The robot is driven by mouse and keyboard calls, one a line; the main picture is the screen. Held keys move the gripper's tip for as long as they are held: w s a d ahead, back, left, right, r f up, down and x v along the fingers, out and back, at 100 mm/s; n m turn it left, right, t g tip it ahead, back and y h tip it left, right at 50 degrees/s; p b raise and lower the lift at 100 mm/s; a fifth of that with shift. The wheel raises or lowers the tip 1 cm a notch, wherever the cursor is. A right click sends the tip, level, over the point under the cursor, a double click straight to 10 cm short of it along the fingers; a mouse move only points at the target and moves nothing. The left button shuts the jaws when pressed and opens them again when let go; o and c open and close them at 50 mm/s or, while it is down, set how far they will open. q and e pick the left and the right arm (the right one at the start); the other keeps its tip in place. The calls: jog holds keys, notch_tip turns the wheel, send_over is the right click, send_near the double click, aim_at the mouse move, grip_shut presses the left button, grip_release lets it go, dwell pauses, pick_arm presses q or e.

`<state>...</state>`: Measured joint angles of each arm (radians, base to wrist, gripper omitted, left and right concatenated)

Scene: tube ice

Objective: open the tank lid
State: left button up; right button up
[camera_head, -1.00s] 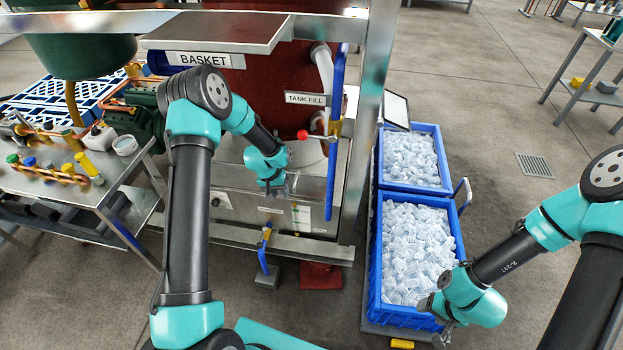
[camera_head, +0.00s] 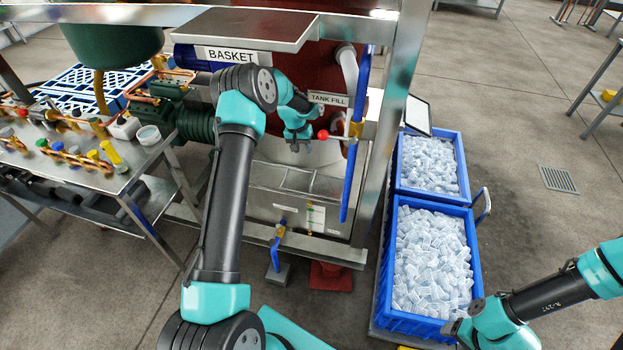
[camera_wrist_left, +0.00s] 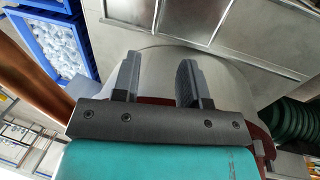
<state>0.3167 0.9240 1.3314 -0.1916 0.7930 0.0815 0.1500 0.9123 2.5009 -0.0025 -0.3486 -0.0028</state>
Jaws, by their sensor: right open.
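The steel tank (camera_head: 300,215) stands low under the dark red vessel, with a top of flat grey panels (camera_head: 297,180) that looks closed. I cannot tell which panel is the lid. The panels also show at the top of the left wrist view (camera_wrist_left: 210,20). My left gripper (camera_head: 298,147) is above and behind the panels, in front of the pale round base of the vessel. Its two fingers stand apart and empty in the left wrist view (camera_wrist_left: 160,68). My right gripper (camera_head: 458,337) is open at the lower right, by the near ice crate's corner.
Blue crates of tube ice (camera_head: 478,275) are on the right. A steel bench with fittings (camera_head: 110,185) is on the left. Open floor lies farther right.

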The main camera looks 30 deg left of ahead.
aim_at(312, 180)
pick_arm(q)
jog(key=d+f, duration=0.1)
jog(key=f, duration=0.4)
jog(key=d+f, duration=0.1)
jog(key=f, duration=0.5)
jog(key=w+d+f, duration=0.1)
jog(key=f, duration=0.4)
jog(key=shift+d+f, duration=0.1)
jog(key=shift+f, duration=0.2)
jog(key=shift+c, duration=0.2)
grip_shut()
